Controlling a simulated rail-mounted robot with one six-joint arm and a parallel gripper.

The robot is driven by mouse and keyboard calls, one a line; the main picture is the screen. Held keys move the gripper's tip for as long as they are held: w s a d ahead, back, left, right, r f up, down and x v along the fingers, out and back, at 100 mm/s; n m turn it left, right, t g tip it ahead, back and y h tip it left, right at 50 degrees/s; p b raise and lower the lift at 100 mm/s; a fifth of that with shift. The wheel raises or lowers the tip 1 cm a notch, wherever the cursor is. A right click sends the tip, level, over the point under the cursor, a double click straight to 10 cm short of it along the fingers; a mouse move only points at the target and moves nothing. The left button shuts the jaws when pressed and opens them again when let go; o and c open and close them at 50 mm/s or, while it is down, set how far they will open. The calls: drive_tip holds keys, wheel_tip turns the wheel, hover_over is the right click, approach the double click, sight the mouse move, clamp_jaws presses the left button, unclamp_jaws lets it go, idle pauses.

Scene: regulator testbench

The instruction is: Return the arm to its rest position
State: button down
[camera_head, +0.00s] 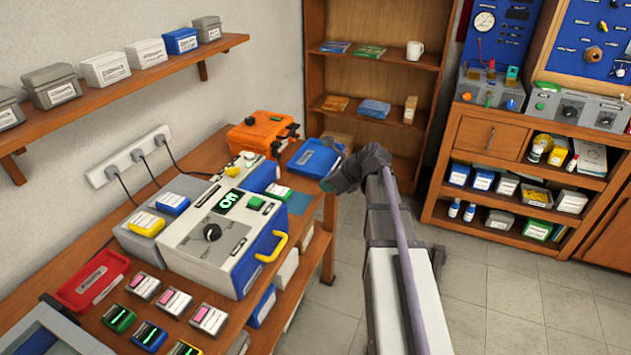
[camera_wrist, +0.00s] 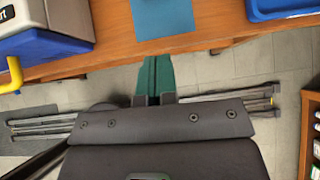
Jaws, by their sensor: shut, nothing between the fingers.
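My arm (camera_head: 395,240) reaches forward from the bottom of the head view, right of the workbench. Its dark wrist is bent toward the bench. My gripper (camera_head: 326,184) points at the bench edge, near a blue tray (camera_head: 315,157). In the wrist view my gripper (camera_wrist: 154,66) shows as two green fingers pressed together, with nothing between them. The fingertips appear just in front of the wooden bench edge; the exact gap cannot be told.
The bench holds a blue-and-white regulator unit (camera_head: 222,232) with a yellow handle, an orange case (camera_head: 262,132) and a red tray (camera_head: 88,280). A bookcase (camera_head: 372,75) stands behind, a wooden cabinet (camera_head: 485,135) at right. Floor (camera_head: 500,300) right of my arm is clear.

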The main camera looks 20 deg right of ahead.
drive_tip(key=shift+s, duration=0.1)
drive_tip(key=s+a+f+n+g+h, duration=0.1)
drive_tip(key=s+a+f+n+g, duration=0.1)
drive_tip(key=s+n, duration=0.5)
drive_tip(key=s+a+f+n+g+h, duration=0.1)
drive_tip(key=s+a+n+g+h, duration=0.15)
drive_tip(key=n, duration=0.75)
drive_tip(key=s+a+n+g+h+p, duration=0.2)
drive_tip(key=s+a+n, duration=0.6)
drive_tip(key=a+n, duration=0.2)
drive_tip(key=shift+s+a+r+n+p, duration=0.35)
drive_tip(key=shift+a+r+n, duration=0.05)
drive_tip(key=shift+a, duration=0.85)
